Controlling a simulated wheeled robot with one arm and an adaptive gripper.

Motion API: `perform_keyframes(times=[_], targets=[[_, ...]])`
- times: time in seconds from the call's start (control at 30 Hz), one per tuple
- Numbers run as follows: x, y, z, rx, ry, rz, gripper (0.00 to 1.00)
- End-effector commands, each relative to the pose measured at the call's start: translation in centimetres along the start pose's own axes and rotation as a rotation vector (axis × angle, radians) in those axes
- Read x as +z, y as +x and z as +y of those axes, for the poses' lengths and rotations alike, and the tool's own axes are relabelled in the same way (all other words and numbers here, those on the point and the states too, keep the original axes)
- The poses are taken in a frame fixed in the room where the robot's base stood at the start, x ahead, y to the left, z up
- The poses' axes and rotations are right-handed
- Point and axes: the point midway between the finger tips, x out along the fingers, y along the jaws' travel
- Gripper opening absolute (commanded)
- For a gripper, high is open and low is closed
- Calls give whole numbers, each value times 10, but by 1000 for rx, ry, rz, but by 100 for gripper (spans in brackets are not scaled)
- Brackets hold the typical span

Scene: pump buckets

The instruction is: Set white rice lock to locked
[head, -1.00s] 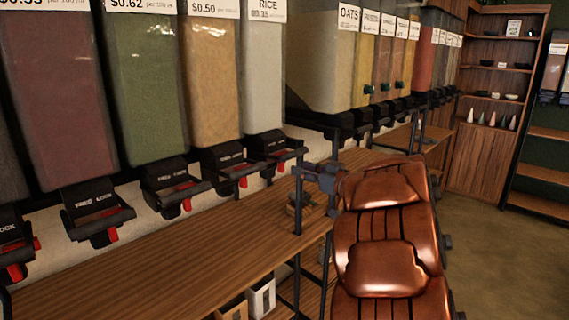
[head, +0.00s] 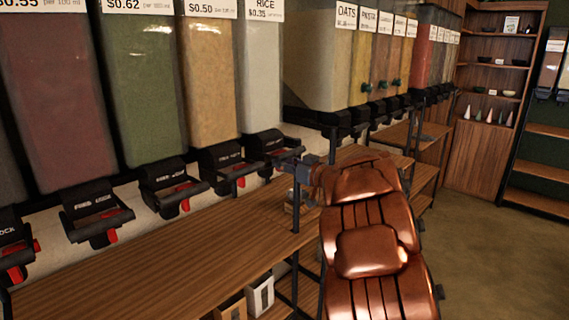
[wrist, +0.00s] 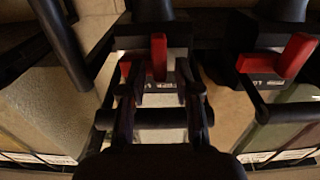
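The rice bin (head: 262,75) is the pale bin labelled RICE in the head view. Its black dispenser (head: 272,143) is below it, with a little of its red lock lever (head: 267,172) showing. My gripper (head: 290,164) is just in front and to the right of that dispenser. In the upside-down wrist view, my gripper (wrist: 160,75) is open, and a red lever (wrist: 158,57) appears between its fingertips. I cannot tell whether the fingers touch it. A smaller red part (wrist: 125,68) shows at left. The fingers partly hide the LOCK lettering.
A neighbouring dispenser's red lever (wrist: 291,56) is at right in the wrist view. A black rail post (head: 296,207) stands by my arm. The wooden shelf (head: 150,255) under the dispensers is mostly clear. The oats bin (head: 335,75) is to the right.

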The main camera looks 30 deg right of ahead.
Motion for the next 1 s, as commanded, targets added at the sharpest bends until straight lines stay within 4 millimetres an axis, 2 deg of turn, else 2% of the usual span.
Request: perform_keyframes(times=[0.03, 0.27, 0.8, 1.0], targets=[[0, 0, 0, 0, 0, 0, 24], [0, 0, 0, 0, 0, 0, 0], [0, 0, 0, 0, 0, -1, 0], [-3, 0, 9, 0, 2, -1, 0]])
